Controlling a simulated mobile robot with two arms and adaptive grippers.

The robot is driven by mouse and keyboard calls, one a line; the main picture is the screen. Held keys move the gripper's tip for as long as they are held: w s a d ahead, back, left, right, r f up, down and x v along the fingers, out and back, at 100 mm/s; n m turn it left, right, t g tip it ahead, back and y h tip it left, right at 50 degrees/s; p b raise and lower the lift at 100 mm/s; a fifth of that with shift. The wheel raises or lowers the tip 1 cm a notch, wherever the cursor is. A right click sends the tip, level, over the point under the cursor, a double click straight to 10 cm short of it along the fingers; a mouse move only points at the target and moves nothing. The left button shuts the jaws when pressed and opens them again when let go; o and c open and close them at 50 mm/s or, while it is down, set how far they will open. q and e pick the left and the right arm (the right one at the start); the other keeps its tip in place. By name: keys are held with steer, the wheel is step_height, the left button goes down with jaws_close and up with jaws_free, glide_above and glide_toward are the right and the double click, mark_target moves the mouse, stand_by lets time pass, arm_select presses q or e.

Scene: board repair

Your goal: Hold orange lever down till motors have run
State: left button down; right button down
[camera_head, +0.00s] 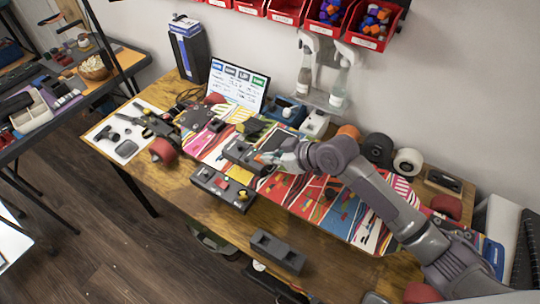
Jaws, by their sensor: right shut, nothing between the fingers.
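My right arm comes in from the lower right. Its gripper (268,160) is shut and empty, over the patterned skateboard deck (375,215) just behind a black control box (205,180). The box carries small red and yellow controls (242,195) on its top. I cannot make out an orange lever for certain, and I cannot tell whether the fingertips touch anything. Part of the deck's dark hardware (240,153) lies beside the fingertips. A red wheel (163,150) sits at the deck's left end. My left gripper is not in view.
A tablet-like screen (238,86) stands behind the deck. Bottles (338,90) hang at the wall under red bins (365,35). Orange (349,132), black and white wheels stand along the back. A black slotted block (277,251) sits at the front edge. Bare wooden tabletop (190,215) shows front left.

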steer(key=shift+r+p, duration=0.4)
steer(key=shift+r, duration=0.25)
steer(key=shift+r+p, duration=0.3)
steer(key=shift+p, duration=0.05)
steer(key=s+d+r, duration=0.4)
steer(key=d+r, duration=0.2)
steer(key=r, duration=0.4)
steer(key=shift+r+p, duration=0.15)
steer(key=shift+p, duration=0.25)
